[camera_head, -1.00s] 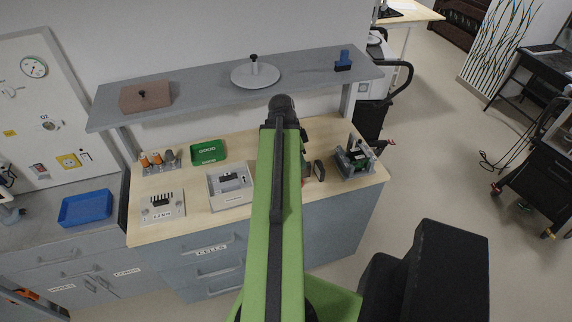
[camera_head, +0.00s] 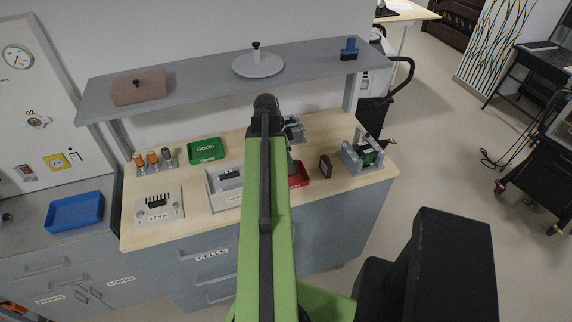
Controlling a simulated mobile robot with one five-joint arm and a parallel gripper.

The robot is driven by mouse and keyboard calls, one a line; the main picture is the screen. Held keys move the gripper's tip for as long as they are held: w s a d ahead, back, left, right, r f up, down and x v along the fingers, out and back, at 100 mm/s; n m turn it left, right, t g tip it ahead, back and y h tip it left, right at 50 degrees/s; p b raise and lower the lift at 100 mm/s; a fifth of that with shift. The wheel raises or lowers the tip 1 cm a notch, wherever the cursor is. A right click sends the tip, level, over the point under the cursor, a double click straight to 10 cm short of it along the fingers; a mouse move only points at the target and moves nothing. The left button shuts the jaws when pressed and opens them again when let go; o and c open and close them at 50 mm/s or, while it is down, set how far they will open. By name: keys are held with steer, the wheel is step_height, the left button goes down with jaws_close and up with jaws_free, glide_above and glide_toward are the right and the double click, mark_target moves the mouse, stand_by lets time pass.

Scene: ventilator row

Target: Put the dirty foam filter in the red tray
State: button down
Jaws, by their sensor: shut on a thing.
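The red tray (camera_head: 299,175) lies on the wooden counter, just right of my raised green arm. The arm hides its left part, and I cannot see what lies in the hidden part. My gripper is hidden behind my arm, so its jaws and anything between them do not show. I cannot make out the dirty foam filter in this view.
On the counter (camera_head: 225,220) are a green tray (camera_head: 206,150), a pale open box (camera_head: 222,186), a labelled block (camera_head: 158,207), a small dark block (camera_head: 326,166) and a grey-green device (camera_head: 362,153). A grey shelf (camera_head: 200,88) overhangs the back. A blue tray (camera_head: 75,212) is left.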

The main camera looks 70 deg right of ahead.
steer(key=shift+f+b, duration=0.55)
steer(key=shift+f, duration=0.7)
steer(key=c, duration=1.3)
jaws_free()
steer(key=shift+c, duration=0.2)
steer(key=shift+r+p, duration=0.55)
steer(key=p+v, duration=1.1)
steer(key=v, duration=0.1)
steer(key=shift+p, duration=0.4)
steer(key=shift+s+r, duration=0.1)
